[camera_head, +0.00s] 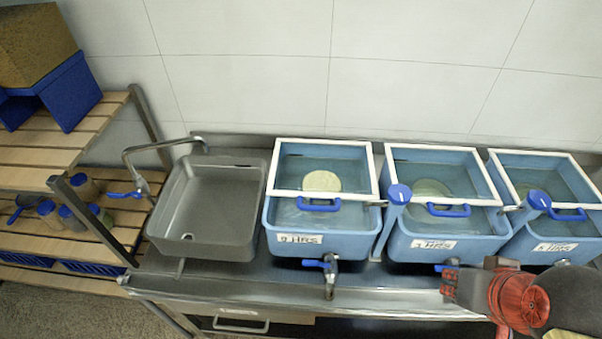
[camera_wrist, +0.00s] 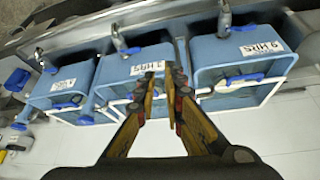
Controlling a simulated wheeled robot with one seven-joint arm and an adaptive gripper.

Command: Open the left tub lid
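The left tub (camera_head: 345,243) is blue, with a label that seems to read 9 HRS. Its clear lid (camera_head: 300,182) in a white frame lies flat on top, closed, with a blue handle (camera_head: 318,204) at the front edge. In the upside-down wrist view the left tub (camera_wrist: 205,51) is at the right, its blue handle (camera_wrist: 247,77) below the label. My gripper (camera_wrist: 161,88) points at the middle tub (camera_wrist: 118,72) there, fingers apart with nothing between them. In the head view my arm is at the lower right, in front of the right-hand tubs, and the fingers are hard to make out.
The middle tub (camera_head: 450,246) and right tub (camera_head: 548,252) have similar closed lids. Blue-topped posts (camera_head: 399,194) stand between tubs. A grey sink (camera_head: 215,205) is left of them, then a slatted shelf (camera_head: 40,155) with jars. Taps (camera_head: 329,280) stick out in front.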

